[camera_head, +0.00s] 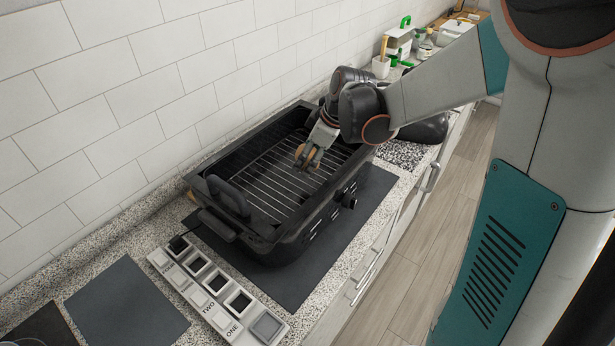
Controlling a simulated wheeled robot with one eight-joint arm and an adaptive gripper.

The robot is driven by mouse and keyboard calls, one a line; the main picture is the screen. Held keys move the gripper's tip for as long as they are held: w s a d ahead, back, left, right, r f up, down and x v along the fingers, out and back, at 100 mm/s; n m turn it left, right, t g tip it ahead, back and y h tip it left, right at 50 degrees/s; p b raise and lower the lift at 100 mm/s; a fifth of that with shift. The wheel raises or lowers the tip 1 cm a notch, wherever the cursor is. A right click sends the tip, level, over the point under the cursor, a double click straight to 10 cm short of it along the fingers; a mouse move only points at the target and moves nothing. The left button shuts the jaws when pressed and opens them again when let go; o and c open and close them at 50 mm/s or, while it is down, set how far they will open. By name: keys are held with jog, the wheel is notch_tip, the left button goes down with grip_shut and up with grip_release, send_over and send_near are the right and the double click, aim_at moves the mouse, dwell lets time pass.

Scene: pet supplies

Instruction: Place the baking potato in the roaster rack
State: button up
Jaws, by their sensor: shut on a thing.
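The black roaster (310,236) stands on a dark mat on the counter, with a wire rack (262,186) inside it. My gripper (307,160) reaches down from the right over the far half of the rack. It is shut on the brown baking potato (314,163), which shows only in part between and beside the fingers. The potato is inside the outline of the roaster's walls. I cannot tell whether it touches the rack wires or hangs just above them.
A light strip of labelled square switches (216,290) lies in front of the roaster. A dark flat mat (126,304) lies at the lower left. A tiled wall (150,90) runs behind the counter. A utensil cup (381,67) and green-topped items stand at the far end.

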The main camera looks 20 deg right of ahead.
jog(key=shift+f+b, duration=0.8)
jog(key=shift+f, duration=3.2)
jog(key=shift+f, duration=0.15)
jog(key=o, duration=1.4)
jog(key=shift+c, duration=0.2)
jog(key=p+v, duration=0.2)
jog(key=v, duration=1)
jog(key=shift+p, duration=0.4)
jog(key=shift+d, duration=0.15)
